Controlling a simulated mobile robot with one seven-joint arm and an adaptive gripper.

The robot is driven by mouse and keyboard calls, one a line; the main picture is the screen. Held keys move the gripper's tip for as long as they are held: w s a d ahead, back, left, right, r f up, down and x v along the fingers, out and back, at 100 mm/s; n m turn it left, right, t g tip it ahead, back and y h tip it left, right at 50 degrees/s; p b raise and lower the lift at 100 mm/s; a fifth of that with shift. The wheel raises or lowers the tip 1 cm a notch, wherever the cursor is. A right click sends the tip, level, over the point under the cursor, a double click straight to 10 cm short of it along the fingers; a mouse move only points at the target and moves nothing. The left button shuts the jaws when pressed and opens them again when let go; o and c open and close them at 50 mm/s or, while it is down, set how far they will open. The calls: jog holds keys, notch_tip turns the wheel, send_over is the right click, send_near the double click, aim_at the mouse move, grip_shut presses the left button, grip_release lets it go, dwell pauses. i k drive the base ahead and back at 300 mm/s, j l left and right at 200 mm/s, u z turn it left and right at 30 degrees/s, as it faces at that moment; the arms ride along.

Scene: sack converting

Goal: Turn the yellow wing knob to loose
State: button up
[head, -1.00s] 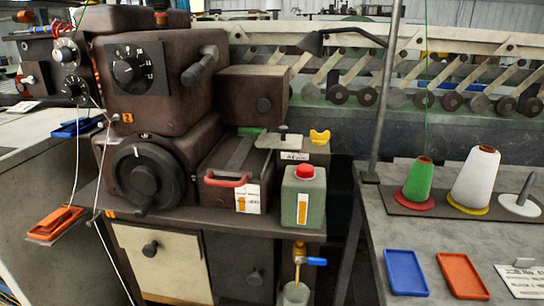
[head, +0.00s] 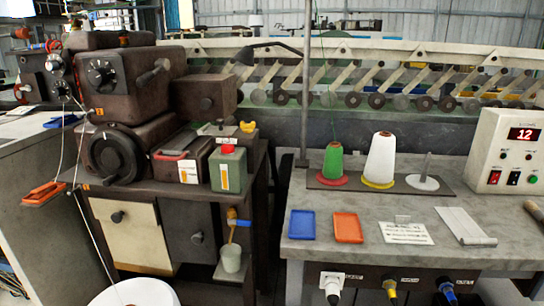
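My gripper is not in view.
A grey table (head: 365,240) on the right holds a green cone (head: 333,158), a white cone (head: 381,158), blue (head: 302,225) and orange (head: 347,228) trays, and a control box (head: 507,150) reading 12. A gap separates bench and table.

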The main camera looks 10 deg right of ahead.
aim_at(246, 128)
jog(key=i+j+z, duration=0.15)
jog(key=i, duration=0.75)
